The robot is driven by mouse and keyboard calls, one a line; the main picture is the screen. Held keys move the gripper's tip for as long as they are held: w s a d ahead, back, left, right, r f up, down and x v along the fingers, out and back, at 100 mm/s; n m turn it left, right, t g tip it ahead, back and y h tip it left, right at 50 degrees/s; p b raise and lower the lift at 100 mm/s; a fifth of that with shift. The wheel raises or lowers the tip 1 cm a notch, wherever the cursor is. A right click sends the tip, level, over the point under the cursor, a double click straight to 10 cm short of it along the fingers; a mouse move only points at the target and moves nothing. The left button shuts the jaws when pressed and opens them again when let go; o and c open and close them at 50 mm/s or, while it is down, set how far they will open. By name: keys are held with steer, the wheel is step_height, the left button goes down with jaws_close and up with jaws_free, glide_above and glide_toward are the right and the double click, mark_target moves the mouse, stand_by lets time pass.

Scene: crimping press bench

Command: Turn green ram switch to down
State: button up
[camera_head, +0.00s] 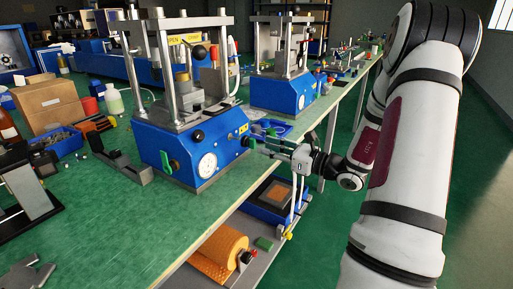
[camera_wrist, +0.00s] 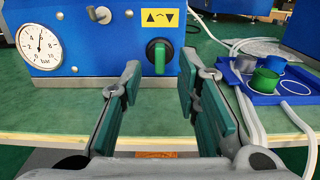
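The green ram switch (camera_wrist: 160,56) is on the blue press front in the wrist view, under a yellow label (camera_wrist: 160,19) with up and down black arrows. Its green handle stands upright on a round black base. My gripper (camera_wrist: 159,78) is open and empty, with green-padded fingers to the left and right of the switch's line, short of the panel. No contact shows. In the head view my gripper (camera_head: 264,141) is at the right end of the press (camera_head: 180,150); the ram switch is hard to make out there beside the fingers.
A pressure gauge (camera_wrist: 39,45) and a grey knob (camera_wrist: 101,15) are left of the switch. A blue tray (camera_wrist: 262,92) with small cups and white hoses lies at right. Another green handle (camera_head: 167,162) is on the press front. The green bench (camera_head: 110,215) is clear before the press.

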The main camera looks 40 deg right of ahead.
mark_target(255, 143)
steer(key=shift+b+x, duration=0.4)
steer(key=shift+x, duration=1.9)
jaws_close()
